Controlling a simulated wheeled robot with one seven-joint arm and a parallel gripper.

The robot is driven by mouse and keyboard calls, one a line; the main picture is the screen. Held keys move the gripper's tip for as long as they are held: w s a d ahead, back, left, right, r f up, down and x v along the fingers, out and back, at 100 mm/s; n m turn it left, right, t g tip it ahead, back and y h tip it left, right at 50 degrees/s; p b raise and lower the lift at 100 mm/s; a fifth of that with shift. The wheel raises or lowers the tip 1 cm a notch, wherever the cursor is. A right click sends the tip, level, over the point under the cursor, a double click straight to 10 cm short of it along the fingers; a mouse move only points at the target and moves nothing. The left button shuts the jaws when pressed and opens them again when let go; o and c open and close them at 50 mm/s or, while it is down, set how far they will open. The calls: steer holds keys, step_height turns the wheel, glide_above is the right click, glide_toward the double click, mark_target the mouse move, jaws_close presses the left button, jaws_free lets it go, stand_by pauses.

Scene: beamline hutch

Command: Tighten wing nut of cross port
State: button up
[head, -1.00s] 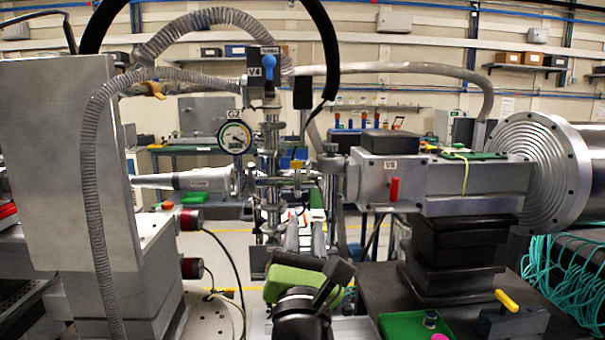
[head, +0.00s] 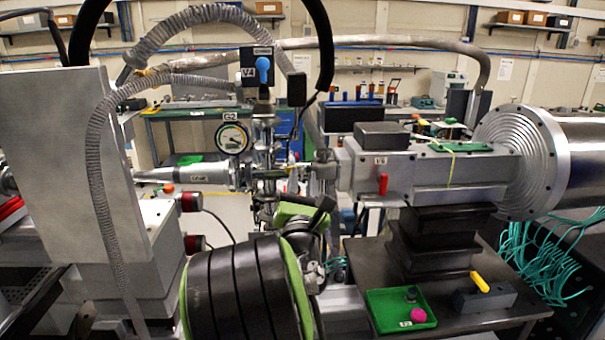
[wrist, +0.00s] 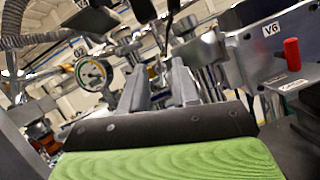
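The metal cross port (head: 266,182) stands mid-picture in the head view, under the blue-handled valve V4 (head: 262,72) and beside the round gauge G2 (head: 232,139). Clamps join its side arms to the pipes. I cannot make out the wing nut clearly. My gripper (wrist: 160,80) shows two grey fingers standing apart in the wrist view, with nothing seen between them. They point up toward the blurred fittings beyond; contact cannot be told. In the head view, my arm and the gripper's green and black body are just below and in front of the cross, hiding the fingertips.
The valve body V6 (head: 386,163) with its red handle (head: 383,184) stands right of the cross. A green tray (head: 385,308) with a pink knob (head: 418,315) and a yellow-handled block (head: 485,294) lie lower right. A grey ribbed hose (head: 96,200) hangs at left.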

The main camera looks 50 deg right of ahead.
steer(key=shift+c, duration=0.3)
jaws_close()
stand_by(0.6)
